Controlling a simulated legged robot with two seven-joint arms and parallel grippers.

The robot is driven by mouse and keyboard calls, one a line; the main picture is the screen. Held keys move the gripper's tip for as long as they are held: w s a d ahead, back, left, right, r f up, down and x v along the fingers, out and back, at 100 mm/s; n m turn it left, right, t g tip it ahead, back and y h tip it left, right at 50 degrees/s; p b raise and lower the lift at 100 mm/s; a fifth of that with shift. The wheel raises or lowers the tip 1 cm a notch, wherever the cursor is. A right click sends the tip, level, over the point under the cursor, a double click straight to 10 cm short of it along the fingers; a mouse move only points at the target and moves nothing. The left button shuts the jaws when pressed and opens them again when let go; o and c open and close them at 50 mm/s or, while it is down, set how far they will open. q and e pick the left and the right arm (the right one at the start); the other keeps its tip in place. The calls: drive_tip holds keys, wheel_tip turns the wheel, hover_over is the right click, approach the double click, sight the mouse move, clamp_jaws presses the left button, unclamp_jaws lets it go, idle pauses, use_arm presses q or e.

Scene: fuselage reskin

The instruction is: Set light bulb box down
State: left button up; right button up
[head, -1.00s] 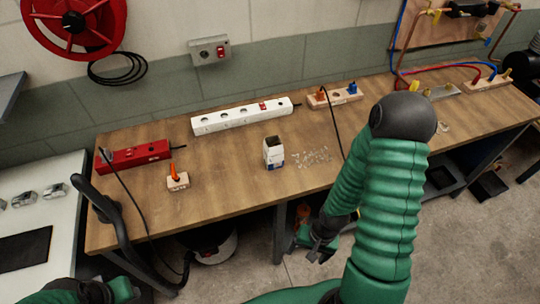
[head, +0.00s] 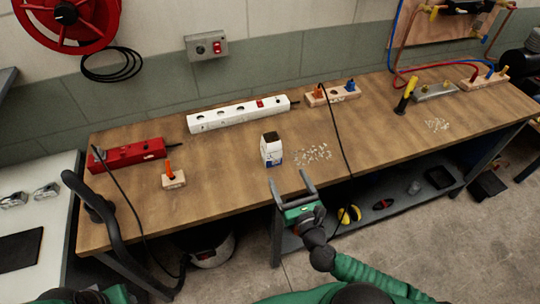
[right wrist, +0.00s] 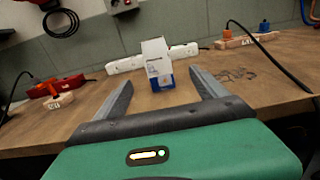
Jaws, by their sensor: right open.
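The light bulb box (head: 271,150), small and white with a blue lower part and a dark open top, stands upright on the wooden workbench (head: 225,170). In the right wrist view the box (right wrist: 156,66) shows beyond and between my fingertips. My right gripper (head: 290,184) is open and empty at the bench's front edge, just in front of the box and apart from it. In the right wrist view the two fingers (right wrist: 158,82) are spread wide. At the bottom left of the head view a dark green part of my left arm shows; its jaws cannot be made out.
Small clear pieces (head: 313,154) lie right of the box. A white power strip (head: 238,115) lies behind it. A red strip (head: 128,154) and an orange-topped block (head: 173,177) stand left. A black cable (head: 336,135) hangs over the front edge. A lower shelf (head: 400,196) holds several items.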

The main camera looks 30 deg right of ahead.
drive_tip(key=b, duration=0.5)
approach(269, 143)
drive_tip(key=w+d+b, duration=0.1)
drive_tip(key=b, duration=0.5)
drive_tip(key=shift+f, duration=0.35)
drive_tip(key=shift+w+r+b, duration=0.25)
drive_tip(key=shift+w+b, duration=0.05)
drive_tip(key=shift+w, duration=0.05)
drive_tip(key=shift+w+r, duration=0.2)
drive_tip(key=shift+w, duration=0.05)
drive_tip(key=x, duration=0.5)
drive_tip(key=shift+w+a+f, duration=0.1)
drive_tip(key=shift+a+f, duration=0.05)
drive_tip(key=shift+a, duration=0.1)
drive_tip(key=shift+c, duration=0.4)
